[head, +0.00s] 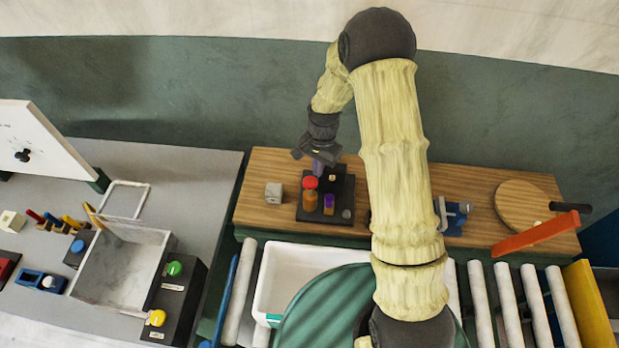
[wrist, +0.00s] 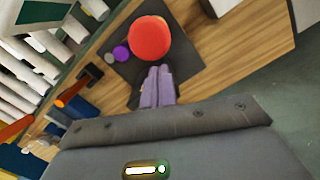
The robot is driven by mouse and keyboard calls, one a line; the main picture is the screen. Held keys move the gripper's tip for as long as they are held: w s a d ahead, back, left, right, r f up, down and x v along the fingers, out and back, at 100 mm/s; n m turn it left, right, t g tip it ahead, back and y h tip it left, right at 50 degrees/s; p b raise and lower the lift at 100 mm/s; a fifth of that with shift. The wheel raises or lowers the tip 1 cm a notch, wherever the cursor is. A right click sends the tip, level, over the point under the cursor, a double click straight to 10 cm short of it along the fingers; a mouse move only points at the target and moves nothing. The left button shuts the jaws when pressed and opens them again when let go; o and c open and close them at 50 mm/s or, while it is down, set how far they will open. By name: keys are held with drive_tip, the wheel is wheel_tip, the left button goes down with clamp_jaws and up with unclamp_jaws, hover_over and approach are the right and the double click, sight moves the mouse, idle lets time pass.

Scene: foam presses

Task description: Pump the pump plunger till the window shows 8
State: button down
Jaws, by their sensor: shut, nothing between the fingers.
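The pump stands on a black base plate (head: 341,193) on the wooden bench. Its plunger has a round red knob (head: 310,182) above an orange body (head: 310,201); in the wrist view the red knob (wrist: 150,38) is large, just beyond my fingertips. My gripper (head: 318,170) is shut and empty, close behind and slightly right of the knob. Its purple fingers also show in the wrist view (wrist: 158,72), apart from or barely touching the knob; I cannot tell which. No window number is readable.
A grey cube (head: 273,193) sits left of the plate. A blue vise (head: 455,214), a round wooden board (head: 525,207) and a red-orange bar (head: 535,234) are to the right. A white bin (head: 290,262) and rollers lie in front. Bare wood lies around the plate.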

wheel_tip(320, 180, up, 17)
drive_tip(key=w+b, duration=0.1)
drive_tip(key=b, duration=0.4)
drive_tip(key=shift+w+d, duration=0.2)
drive_tip(key=shift+d, duration=0.1)
idle(0.5)
drive_tip(key=s+d+f+n+t+b, duration=0.1)
drive_tip(key=s+d+f+n, duration=0.2)
drive_tip(key=s, duration=0.6)
drive_tip(key=s+d+f+n+t+b, duration=0.1)
drive_tip(key=s+d+f+n+t, duration=0.1)
drive_tip(key=s, duration=0.8)
drive_tip(key=d+f+n, duration=0.1)
drive_tip(key=d+n, duration=0.1)
drive_tip(key=shift+d+t+h, duration=0.3)
drive_tip(key=shift+d+h, duration=0.1)
